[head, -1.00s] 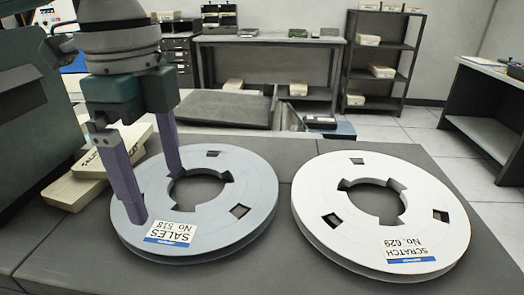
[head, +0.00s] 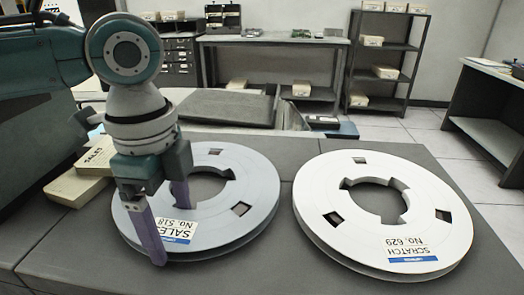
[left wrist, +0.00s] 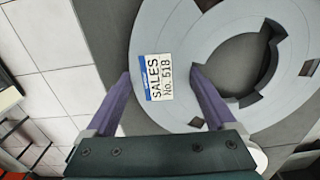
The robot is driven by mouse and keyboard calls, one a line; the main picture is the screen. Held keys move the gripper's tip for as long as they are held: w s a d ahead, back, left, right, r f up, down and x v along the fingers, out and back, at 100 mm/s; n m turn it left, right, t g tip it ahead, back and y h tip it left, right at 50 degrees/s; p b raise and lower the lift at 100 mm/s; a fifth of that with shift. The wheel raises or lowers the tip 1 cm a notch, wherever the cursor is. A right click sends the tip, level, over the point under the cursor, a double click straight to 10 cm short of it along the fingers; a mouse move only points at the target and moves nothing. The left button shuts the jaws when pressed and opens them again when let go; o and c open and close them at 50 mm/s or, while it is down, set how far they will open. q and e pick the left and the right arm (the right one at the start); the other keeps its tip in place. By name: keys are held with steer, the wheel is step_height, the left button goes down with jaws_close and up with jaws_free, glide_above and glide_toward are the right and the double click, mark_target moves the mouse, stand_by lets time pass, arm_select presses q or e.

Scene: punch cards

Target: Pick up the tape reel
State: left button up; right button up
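A grey tape reel labelled "SALES No. 518" (head: 255,215) lies flat on the dark counter, at left of centre. A paler tape reel labelled "SCRATCH No. 629" (head: 330,180) lies flat to its right. My left gripper (head: 170,233) points down over the near left part of the SALES reel, with its purple fingers apart. In the left wrist view, the SALES reel (left wrist: 180,35) has its label between the fingers (left wrist: 162,85). One finger is outside the outer rim and the other is by the centre hole. Contact is not clear. My right gripper is not in view.
Cream boxes (head: 75,189) lie on the counter left of the SALES reel. The dark counter (head: 285,265) is bare between and in front of the reels. A shelf rack (head: 387,60) and a back table (head: 270,40) stand farther off.

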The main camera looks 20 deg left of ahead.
arm_select(q)
jaws_close()
steer(key=shift+r, duration=0.1)
stand_by(0.4)
steer(key=shift+w+r, duration=0.1)
steer(key=shift+r, duration=0.45)
step_height(320, 180, up, 24)
steer(key=p, duration=0.9)
steer(key=shift+p, duration=0.3)
